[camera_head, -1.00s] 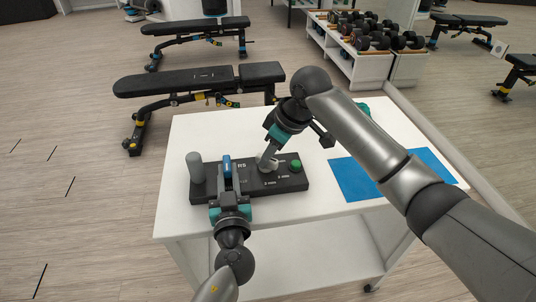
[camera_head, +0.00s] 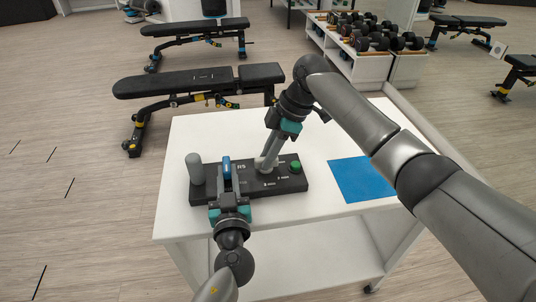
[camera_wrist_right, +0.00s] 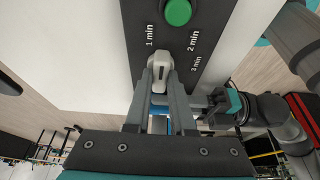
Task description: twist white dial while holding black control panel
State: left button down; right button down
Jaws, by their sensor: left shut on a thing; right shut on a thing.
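The black control panel (camera_head: 291,184) lies on the white table, with a grey cylinder at its left end, a blue part (camera_head: 227,168), and a green button (camera_head: 295,165) at its right. My left gripper (camera_head: 227,182) reaches from the front and is shut around the panel's blue part. My right gripper (camera_head: 264,164) comes down from above, shut on the white dial. In the right wrist view the white dial (camera_wrist_right: 159,76) sits between the fingertips, beside the "1 min", "2 min" and "3 min" labels. The green button (camera_wrist_right: 178,11) shows above it. In the head view the fingers mostly hide the dial.
The white table (camera_head: 300,210) has bare room in front of and behind the panel. A blue mat (camera_head: 362,180) lies at its right, under my right arm. Weight benches (camera_head: 190,82) and a dumbbell rack (camera_head: 345,52) stand beyond the table.

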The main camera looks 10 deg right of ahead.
dwell(0.5)
jog(key=c, duration=0.8)
grip_release()
jog(key=shift+o, duration=0.2)
jog(key=v, duration=1.2)
jog(key=shift+d, duration=0.1)
pick_arm(q)
jog(key=c, duration=0.7)
grip_release()
